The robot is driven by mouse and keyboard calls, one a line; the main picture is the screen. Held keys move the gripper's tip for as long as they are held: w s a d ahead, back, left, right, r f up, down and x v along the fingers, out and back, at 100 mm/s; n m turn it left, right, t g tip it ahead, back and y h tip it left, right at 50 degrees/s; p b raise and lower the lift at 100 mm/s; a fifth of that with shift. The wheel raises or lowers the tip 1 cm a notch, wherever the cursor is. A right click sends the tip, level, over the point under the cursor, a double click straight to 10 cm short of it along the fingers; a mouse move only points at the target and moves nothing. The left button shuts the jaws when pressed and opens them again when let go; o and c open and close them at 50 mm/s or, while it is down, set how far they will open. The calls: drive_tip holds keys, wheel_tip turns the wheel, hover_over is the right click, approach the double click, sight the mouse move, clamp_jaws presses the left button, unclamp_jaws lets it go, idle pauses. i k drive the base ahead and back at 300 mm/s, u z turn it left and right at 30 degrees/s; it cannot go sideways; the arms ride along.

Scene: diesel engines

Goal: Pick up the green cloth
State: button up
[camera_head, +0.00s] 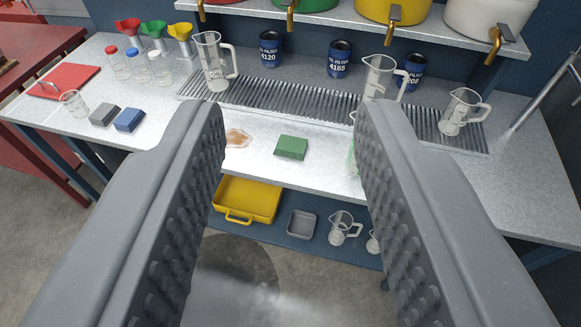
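The green cloth (291,147) is a small folded block lying flat on the light metal worktop, near its front edge. It shows between my fingers, farther away than the fingertips. My gripper (290,125) is open and empty, with its two grey studded fingers spread wide to the left and right. The fingers hide parts of the worktop on both sides.
A brown spill (237,138) lies left of the cloth. A slatted drain grate (290,99) runs behind it, with clear jugs (213,65) and oil filters (339,58) around. A greenish clear vessel stands partly hidden by my right finger. A yellow tray (247,199) sits on the lower shelf.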

sight(288, 146)
drive_tip(key=z, duration=0.25)
drive_tip(key=i, duration=1.2)
drive_tip(key=u, duration=0.35)
